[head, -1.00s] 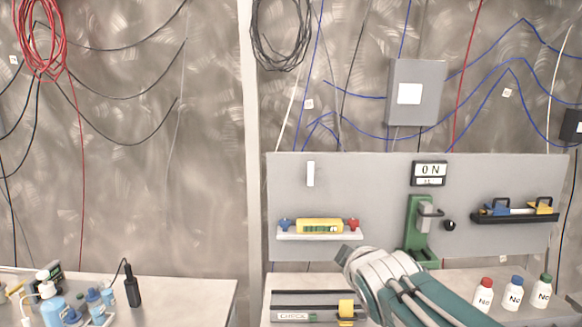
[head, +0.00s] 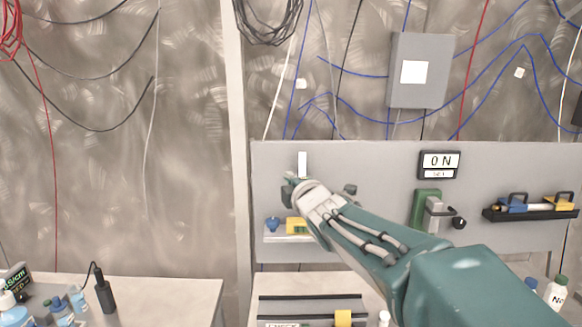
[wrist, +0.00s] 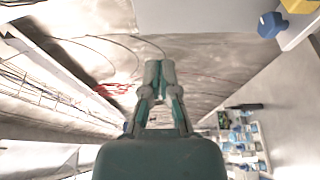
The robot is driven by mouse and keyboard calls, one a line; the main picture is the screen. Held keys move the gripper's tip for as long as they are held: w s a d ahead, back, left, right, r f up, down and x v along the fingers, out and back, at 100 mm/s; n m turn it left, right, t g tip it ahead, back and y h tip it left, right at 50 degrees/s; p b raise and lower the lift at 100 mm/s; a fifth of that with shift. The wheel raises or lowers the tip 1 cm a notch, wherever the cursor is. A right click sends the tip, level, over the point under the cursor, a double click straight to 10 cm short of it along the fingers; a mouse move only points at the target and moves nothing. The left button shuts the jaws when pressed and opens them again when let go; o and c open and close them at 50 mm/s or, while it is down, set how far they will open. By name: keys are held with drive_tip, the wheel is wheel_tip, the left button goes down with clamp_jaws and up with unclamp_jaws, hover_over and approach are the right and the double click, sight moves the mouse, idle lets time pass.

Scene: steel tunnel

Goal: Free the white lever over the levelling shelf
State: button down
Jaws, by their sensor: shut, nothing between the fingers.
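The white lever (head: 302,164) is a small upright white bar on the grey panel, above the levelling shelf (head: 287,239). The shelf bears a blue knob (head: 272,224) and a yellow level (head: 297,226), partly hidden by my arm. My gripper (head: 289,181) is just below and left of the lever in the head view; whether it touches the panel cannot be told. In the wrist view my gripper (wrist: 159,72) is shut and empty. The blue knob (wrist: 271,24) and the shelf edge (wrist: 302,30) show at its upper right; the lever does not show there.
An ON display (head: 438,164), a green bracket with a grey lever (head: 427,212) and a black rack (head: 530,213) are on the panel to the right. A grey box (head: 418,70) hangs above. Bottles stand on the left bench (head: 170,293).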

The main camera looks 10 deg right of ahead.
sight(302, 165)
drive_tip(key=w, duration=0.6)
drive_tip(key=w+a, duration=0.1)
drive_tip(key=w, duration=0.3)
drive_tip(key=d, duration=0.2)
drive_tip(key=shift+s+d, duration=0.35)
drive_tip(key=shift+d, duration=0.05)
drive_tip(key=shift+s+d, duration=0.1)
drive_tip(key=shift+d, duration=0.55)
